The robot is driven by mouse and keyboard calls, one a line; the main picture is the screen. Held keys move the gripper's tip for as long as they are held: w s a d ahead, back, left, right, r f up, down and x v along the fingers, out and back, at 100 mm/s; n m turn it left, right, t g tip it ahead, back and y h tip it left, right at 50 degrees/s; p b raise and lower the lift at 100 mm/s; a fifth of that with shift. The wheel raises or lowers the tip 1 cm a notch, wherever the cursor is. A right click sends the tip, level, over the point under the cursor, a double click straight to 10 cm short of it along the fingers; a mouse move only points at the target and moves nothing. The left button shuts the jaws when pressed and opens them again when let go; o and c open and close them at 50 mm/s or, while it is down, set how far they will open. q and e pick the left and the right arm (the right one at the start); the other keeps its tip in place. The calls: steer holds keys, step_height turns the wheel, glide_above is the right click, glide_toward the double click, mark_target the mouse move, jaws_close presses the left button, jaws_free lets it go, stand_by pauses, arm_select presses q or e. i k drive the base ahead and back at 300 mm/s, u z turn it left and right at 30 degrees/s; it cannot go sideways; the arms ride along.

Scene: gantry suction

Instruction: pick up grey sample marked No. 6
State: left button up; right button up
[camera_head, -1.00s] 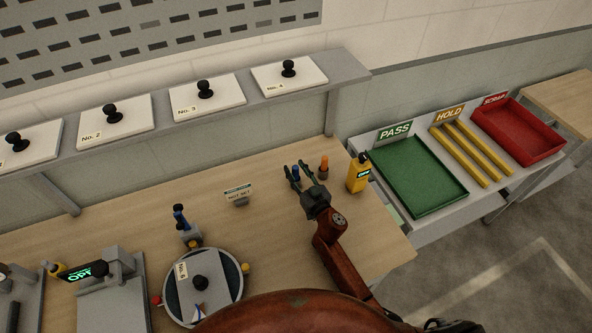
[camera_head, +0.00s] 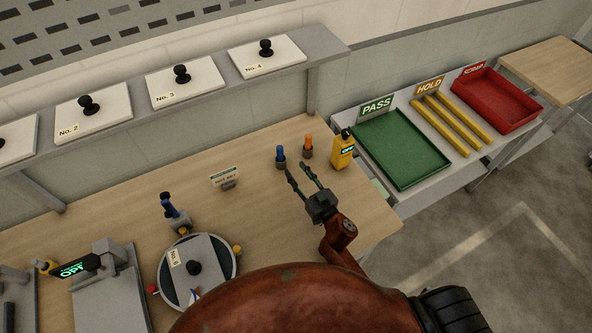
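The grey sample marked No. 6 (camera_head: 209,254) is a square plate with a black knob (camera_head: 194,268). It lies on a round dark turntable with a pale rim (camera_head: 232,273) at the lower middle of the table. A small blue and white piece lies at its front edge, partly hidden by my reddish-brown arm. My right gripper (camera_head: 303,174) is open and empty over the table, to the right of and beyond the sample. Its fingers point toward a blue-topped peg (camera_head: 280,157), just short of it. My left gripper is not in view.
An orange-topped peg (camera_head: 308,147) and a yellow bottle (camera_head: 342,152) stand near the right gripper. A small sign (camera_head: 225,177) and a blue-handled tool (camera_head: 172,209) stand behind the turntable. Green PASS (camera_head: 402,150) and red SCRAP (camera_head: 497,98) trays are at right. The shelf holds several numbered plates.

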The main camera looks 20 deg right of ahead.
mark_target(195, 269)
steer(key=u, duration=1.05)
